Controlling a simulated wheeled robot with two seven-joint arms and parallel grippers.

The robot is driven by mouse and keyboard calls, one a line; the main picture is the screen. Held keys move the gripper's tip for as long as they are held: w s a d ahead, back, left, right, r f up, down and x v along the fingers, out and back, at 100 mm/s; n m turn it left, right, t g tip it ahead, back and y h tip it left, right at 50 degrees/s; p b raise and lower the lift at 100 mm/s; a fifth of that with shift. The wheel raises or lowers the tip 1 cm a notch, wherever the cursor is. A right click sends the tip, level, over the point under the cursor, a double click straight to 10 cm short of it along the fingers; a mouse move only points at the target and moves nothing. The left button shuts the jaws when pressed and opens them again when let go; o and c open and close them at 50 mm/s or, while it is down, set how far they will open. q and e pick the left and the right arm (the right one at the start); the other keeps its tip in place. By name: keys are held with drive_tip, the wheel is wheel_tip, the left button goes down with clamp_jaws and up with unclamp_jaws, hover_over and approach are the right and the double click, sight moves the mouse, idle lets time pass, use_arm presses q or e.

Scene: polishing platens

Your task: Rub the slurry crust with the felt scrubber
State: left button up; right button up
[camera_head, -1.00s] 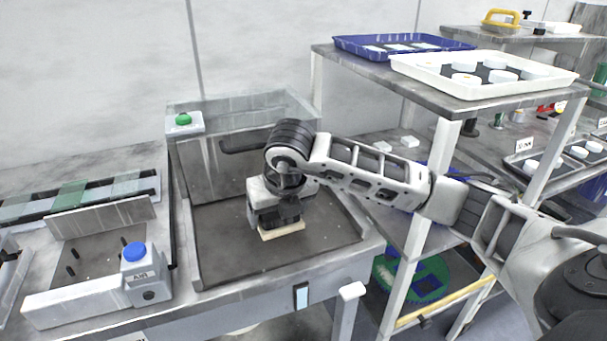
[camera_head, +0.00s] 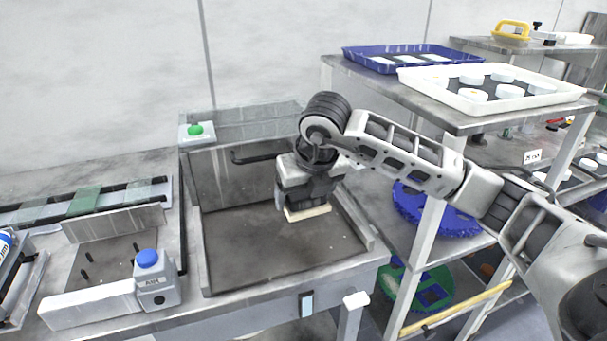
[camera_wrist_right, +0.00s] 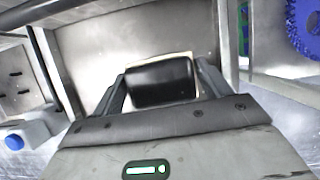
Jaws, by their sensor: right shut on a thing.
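The felt scrubber has a black grip block (camera_wrist_right: 162,82) and a pale cream felt pad (camera_head: 308,213). It is inside the dark grey sink-like basin (camera_head: 250,262), over the right part of its floor, pad down. My right gripper (camera_head: 305,194) is shut on the black block, with one finger on each side in the right wrist view. I cannot tell whether the pad touches the floor. No clear slurry crust patch shows; only faint pale specks lie on the basin floor, and the area under the pad is hidden. My left gripper is out of view.
A raised splash panel with a green button (camera_head: 195,130) backs the basin. A blue-button box (camera_head: 148,258) stands left of it. To the right, a shelf rack carries a blue tray (camera_head: 350,52) and a white tray (camera_head: 450,99). The basin's left and front floor is clear.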

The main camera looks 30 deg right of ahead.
wheel_tip(320, 180, up, 2)
drive_tip(key=shift+r+p, duration=0.2)
drive_tip(key=shift+p, duration=0.35)
